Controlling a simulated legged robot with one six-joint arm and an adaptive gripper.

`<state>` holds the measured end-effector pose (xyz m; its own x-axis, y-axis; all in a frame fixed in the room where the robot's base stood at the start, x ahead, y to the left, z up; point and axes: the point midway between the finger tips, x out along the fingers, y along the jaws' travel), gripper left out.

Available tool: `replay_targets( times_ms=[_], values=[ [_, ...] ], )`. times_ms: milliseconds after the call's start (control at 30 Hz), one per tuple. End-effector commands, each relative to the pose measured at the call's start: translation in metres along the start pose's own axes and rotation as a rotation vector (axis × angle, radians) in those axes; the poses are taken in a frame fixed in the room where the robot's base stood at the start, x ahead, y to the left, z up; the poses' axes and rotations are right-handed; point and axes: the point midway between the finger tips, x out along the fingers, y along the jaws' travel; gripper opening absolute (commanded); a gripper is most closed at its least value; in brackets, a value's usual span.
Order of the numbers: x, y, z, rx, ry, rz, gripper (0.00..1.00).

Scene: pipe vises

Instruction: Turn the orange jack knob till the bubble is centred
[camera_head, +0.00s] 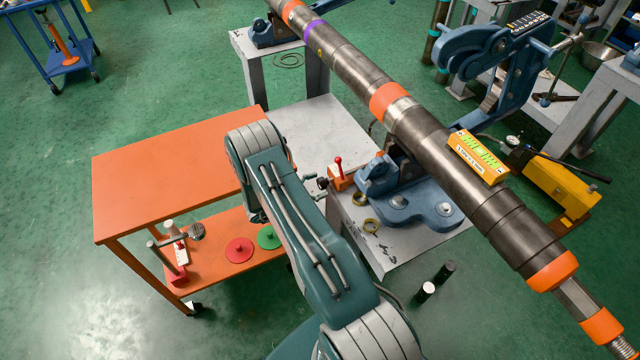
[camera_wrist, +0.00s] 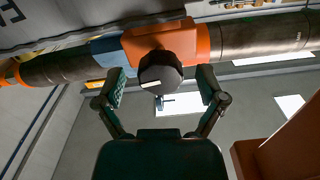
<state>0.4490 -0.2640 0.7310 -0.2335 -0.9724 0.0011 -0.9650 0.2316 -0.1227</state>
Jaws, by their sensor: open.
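The orange jack (camera_wrist: 185,40) is at the top middle of the wrist view, with a round dark knob (camera_wrist: 160,72) bearing a white mark. In the head view, a small orange-red block with a red lever (camera_head: 340,176) by the vise appears to be the same jack. My gripper (camera_wrist: 161,88) is open; its fingers stand left and right of the knob with gaps on both sides. In the head view the gripper is hidden behind my arm. A yellow-green level (camera_head: 478,157) sits on top of the dark pipe (camera_head: 430,135); its bubble is too small to read.
The pipe rests on a blue vise (camera_head: 415,205) on a grey stand (camera_head: 385,250). An orange cart (camera_head: 165,175) stands left of my arm, with tools and discs on its lower shelf. A yellow pump (camera_head: 555,185) lies at right. Green floor is clear at lower left.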

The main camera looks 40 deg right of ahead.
Motion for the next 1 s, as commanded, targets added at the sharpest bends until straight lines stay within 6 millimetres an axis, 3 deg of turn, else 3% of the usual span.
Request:
replay_targets(
  times_ms=[333, 367, 500, 533, 1000],
  values=[
    [0.0061, 0.0000, -0.0001, 0.000, 0.000, -0.001, 0.89],
    [0.0061, 0.0000, -0.0001, 0.000, 0.000, -0.001, 0.81],
    [0.0060, 0.0000, -0.0001, 0.000, 0.000, -0.001, 0.18],
    [0.0060, 0.0000, -0.0001, 0.000, 0.000, -0.001, 0.07],
    [0.0062, -0.0003, -0.0004, 0.132, 0.002, 0.001, 0.07]
  ],
)
